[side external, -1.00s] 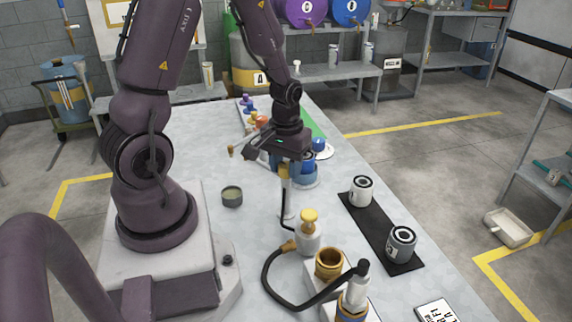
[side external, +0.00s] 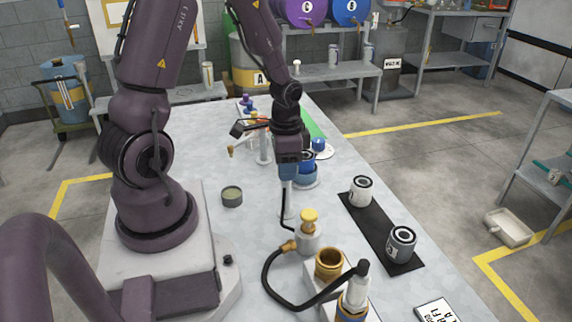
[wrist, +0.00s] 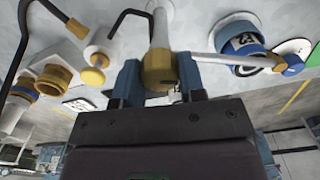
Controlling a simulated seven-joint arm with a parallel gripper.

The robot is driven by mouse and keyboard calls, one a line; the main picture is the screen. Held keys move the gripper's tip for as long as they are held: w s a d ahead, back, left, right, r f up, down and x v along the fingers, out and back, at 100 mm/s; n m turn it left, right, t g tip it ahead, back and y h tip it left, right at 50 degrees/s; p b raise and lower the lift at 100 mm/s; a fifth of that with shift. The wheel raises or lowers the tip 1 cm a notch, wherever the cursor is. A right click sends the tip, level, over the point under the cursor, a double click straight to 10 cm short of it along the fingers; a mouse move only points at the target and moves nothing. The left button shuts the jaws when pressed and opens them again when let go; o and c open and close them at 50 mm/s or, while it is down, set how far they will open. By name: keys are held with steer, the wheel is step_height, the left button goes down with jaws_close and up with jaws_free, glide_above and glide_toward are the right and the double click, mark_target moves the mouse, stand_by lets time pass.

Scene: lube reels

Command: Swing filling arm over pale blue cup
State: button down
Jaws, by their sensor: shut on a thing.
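My gripper (side external: 288,172) is at the top of a pale post (side external: 287,203) on the bench. In the wrist view, its blue fingers (wrist: 160,82) sit on both sides of the yellow hub (wrist: 158,72) of the filling arm. The filling arm's white bar (wrist: 222,58) runs right from the hub to a brass-coloured tip (wrist: 282,66). In the side view, the blue cup (side external: 306,180) is just right of my gripper, partly hidden. I cannot tell whether the tip is over it.
A yellow-capped pump (side external: 308,235), a brass cup (side external: 329,264) and a black hose (side external: 270,280) stand in front. Two grey cans (side external: 361,191) (side external: 402,244) stand on a black mat (side external: 373,222). Another white post (side external: 264,148) stands behind.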

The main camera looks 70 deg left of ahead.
steer(key=shift+m, duration=1.1)
steer(key=c, duration=0.7)
jaws_free()
steer(key=shift+r, duration=0.15)
step_height(320, 180, up, 13)
